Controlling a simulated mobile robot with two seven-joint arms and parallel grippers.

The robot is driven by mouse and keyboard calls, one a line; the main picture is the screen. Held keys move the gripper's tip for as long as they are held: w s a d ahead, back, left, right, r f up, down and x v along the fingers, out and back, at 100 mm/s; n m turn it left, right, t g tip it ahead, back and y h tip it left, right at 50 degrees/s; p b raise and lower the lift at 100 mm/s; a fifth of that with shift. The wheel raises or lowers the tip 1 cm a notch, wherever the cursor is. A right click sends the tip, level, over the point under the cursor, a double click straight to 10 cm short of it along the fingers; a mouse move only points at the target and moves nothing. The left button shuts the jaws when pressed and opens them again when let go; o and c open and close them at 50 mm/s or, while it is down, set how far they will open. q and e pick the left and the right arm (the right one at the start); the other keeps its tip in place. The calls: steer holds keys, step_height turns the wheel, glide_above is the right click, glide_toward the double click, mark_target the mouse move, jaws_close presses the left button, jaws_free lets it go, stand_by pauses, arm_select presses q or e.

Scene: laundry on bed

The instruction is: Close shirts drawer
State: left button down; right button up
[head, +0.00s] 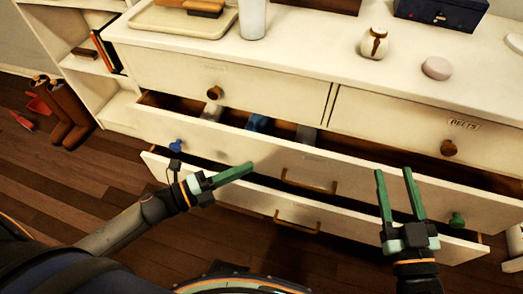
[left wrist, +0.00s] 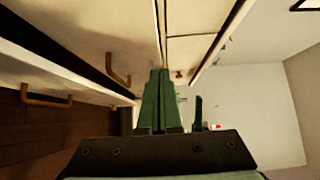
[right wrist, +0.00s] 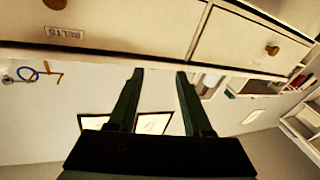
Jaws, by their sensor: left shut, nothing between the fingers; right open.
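The white dresser has a wide middle drawer (head: 235,147) pulled open, with blue and grey folded items (head: 257,123) inside. Its front has a blue knob, a green knob and a central bar handle (head: 309,184). A lower wide drawer (head: 345,222) also stands out, with its own bar handle. I cannot read which one is the shirts drawer. My left gripper (head: 250,166) is shut and empty, in front of the middle drawer's left half. My right gripper (head: 393,172) is open and empty, in front of that drawer's right part. Contact with the front is unclear.
Two upper drawers are shut; the right one (head: 400,120) is labelled BELTS. A tray (head: 180,20), cup (head: 252,18), small jar (head: 374,42) and blue box (head: 440,12) stand on top. Boots (head: 72,112) stand at left. The wooden floor (head: 60,185) in front is mostly clear.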

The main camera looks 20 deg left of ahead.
mark_target(261, 141)
arm_select(q)
steer(key=shift+w+d+b, duration=0.15)
steer(key=shift+w+d, duration=0.3)
steer(key=shift+w, duration=0.65)
steer(key=shift+w+d+b, duration=0.15)
steer(key=shift+w+d, duration=0.3)
steer(key=shift+w, duration=0.7)
steer(key=shift+w+d+b, duration=0.15)
steer(key=shift+w+d, duration=0.3)
steer(key=shift+w, duration=0.65)
arm_select(e)
steer(key=shift+s+a+r+n+t+y, duration=0.15)
steer(key=shift+r+n+t+y, duration=0.15)
steer(key=shift+r, duration=0.65)
steer(key=shift+s+r+n+t+y, duration=0.15)
steer(key=shift+r+t+y, duration=0.2)
steer(key=shift+r, duration=0.55)
steer(key=shift+s+a+r+n+t+y, duration=0.1)
steer(key=shift+r+n+t+y, duration=0.2)
steer(key=shift+r, duration=0.65)
